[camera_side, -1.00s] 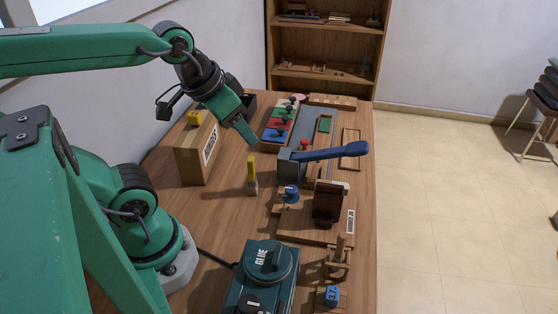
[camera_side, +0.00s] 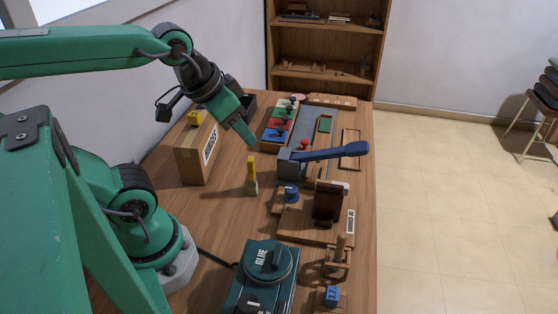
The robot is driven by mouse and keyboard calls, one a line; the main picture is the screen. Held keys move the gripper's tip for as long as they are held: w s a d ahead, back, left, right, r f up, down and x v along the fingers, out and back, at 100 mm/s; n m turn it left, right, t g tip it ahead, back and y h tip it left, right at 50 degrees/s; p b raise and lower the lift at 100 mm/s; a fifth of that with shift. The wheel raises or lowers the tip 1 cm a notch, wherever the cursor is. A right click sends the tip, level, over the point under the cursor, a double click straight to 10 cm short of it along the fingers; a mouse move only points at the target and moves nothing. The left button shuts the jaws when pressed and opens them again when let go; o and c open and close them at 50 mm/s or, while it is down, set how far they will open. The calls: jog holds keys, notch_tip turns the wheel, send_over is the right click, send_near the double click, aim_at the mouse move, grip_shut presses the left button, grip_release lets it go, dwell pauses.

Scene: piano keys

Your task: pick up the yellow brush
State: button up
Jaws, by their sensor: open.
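A small yellow brush (camera_side: 252,172) stands upright on the wooden table, its yellow part on top and a pale lower part beneath. It is right of the cardboard box. My gripper (camera_side: 248,138) is above it in the picture, pointing down and to the right, apart from the brush. Only one side of the jaws shows clearly. Nothing is seen held in them.
A cardboard box (camera_side: 195,155) with a yellow block (camera_side: 194,118) on top stands left of the brush. A grey clamp with a blue lever (camera_side: 335,152) is to the right. A teal glue machine (camera_side: 265,272) is in front. The table (camera_side: 225,215) is bare around the brush.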

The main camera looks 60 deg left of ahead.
jog(key=shift+w, duration=0.1)
jog(key=n+g, duration=0.5)
jog(key=n, duration=0.6)
send_over(250, 158)
jog(key=f, duration=1)
jog(key=shift+w+d+f, duration=0.1)
jog(key=shift+d, duration=0.15)
jog(key=shift+a+f+g, duration=0.3)
jog(key=shift+f, duration=1.5)
jog(key=shift+f, duration=0.1)
jog(key=shift+d+f, duration=0.15)
jog(key=shift+f, duration=2.3)
